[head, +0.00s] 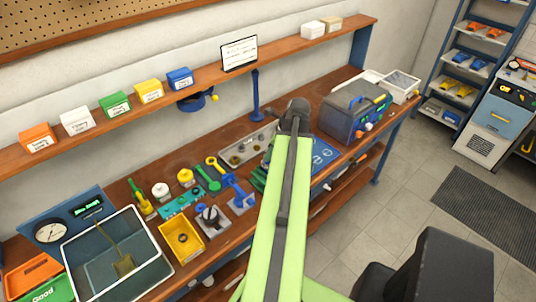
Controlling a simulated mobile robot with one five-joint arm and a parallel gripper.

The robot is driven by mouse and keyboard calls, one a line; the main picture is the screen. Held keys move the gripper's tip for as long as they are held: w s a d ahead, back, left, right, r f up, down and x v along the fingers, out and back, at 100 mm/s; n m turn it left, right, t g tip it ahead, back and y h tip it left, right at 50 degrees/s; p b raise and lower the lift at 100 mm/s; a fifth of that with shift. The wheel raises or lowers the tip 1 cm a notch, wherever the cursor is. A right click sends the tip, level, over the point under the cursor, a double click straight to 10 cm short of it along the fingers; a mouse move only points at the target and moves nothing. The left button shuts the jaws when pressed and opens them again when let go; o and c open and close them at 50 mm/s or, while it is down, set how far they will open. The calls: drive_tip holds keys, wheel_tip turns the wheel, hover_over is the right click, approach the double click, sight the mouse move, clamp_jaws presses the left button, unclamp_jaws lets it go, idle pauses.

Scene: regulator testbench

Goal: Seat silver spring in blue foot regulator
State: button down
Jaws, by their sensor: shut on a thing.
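My lime green arm reaches up the middle of the head view over the bench and ends in a dark joint. My gripper's fingers do not show, nor does anything between them. I cannot make out the silver spring. Two small units stand on the bench left of my arm: one with a blue upper part (238,189) on a pale base, and one with a black round knob (210,215) on a grey-blue base. I cannot tell which is the blue foot regulator. A blue mat (325,154) with white markings lies partly behind my arm.
A yellow bin (180,240), a grey-blue bin (85,245) and a gauge panel (52,232) stand left. A toolbox (350,115) stands right. A shelf (220,70) with small boxes runs above the bench.

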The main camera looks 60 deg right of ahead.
drive_tip(key=c, duration=1.1)
unclamp_jaws()
drive_tip(key=shift+o, duration=1)
drive_tip(key=o, duration=0.3)
drive_tip(key=shift+s, duration=0.1)
wheel_tip(320, 180, up, 8)
drive_tip(key=p, duration=0.8)
drive_tip(key=shift+s, duration=0.1)
